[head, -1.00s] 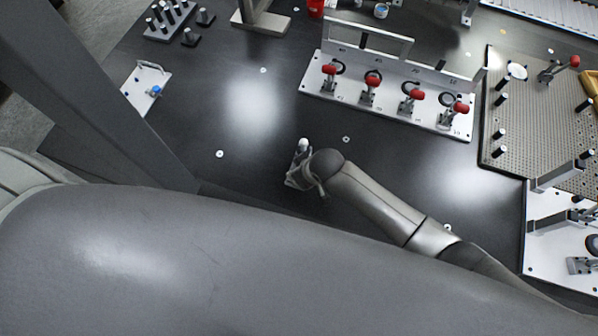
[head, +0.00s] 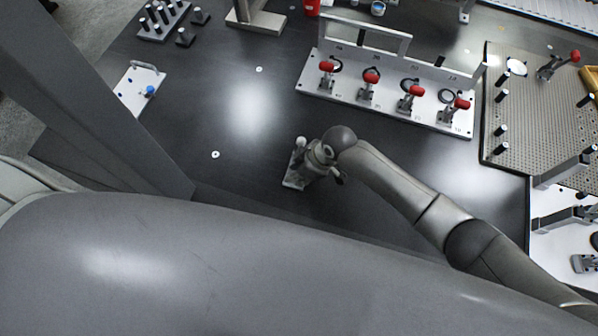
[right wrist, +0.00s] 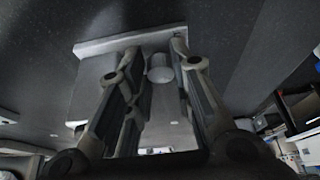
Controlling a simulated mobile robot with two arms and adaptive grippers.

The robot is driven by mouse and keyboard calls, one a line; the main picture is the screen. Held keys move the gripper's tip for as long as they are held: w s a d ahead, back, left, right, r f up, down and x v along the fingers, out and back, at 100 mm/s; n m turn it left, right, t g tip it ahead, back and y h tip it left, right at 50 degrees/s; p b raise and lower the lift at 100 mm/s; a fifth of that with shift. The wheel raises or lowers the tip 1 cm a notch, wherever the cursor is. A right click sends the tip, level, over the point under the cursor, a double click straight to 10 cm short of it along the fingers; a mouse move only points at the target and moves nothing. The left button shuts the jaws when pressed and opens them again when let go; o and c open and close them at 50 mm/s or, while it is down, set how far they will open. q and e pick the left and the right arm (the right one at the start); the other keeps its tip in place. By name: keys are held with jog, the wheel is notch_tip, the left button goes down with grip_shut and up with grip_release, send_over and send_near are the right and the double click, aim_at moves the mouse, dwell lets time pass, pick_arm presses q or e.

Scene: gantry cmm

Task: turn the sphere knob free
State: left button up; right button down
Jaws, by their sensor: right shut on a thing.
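In the head view a small pale ball (head: 300,142), which I take for the sphere knob, shows beside my right gripper (head: 307,160) near the table's front edge. A light plate (head: 292,182) lies below them. In the right wrist view the pale, rounded knob (right wrist: 160,68) sits between the two fingers of my right gripper (right wrist: 156,72), in front of a light plate (right wrist: 95,95). The gripper is shut on the knob; the exact contact is partly hidden by the fingers. My left gripper is not in view.
A white panel with several red-handled clamps (head: 430,118) stands behind. A perforated plate with black posts (head: 540,110) is at the right. The dark table (head: 240,110) between is clear.

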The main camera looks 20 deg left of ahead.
dwell(0.3)
jog(key=c, duration=1.3)
grip_release()
jog(key=shift+o, duration=0.2)
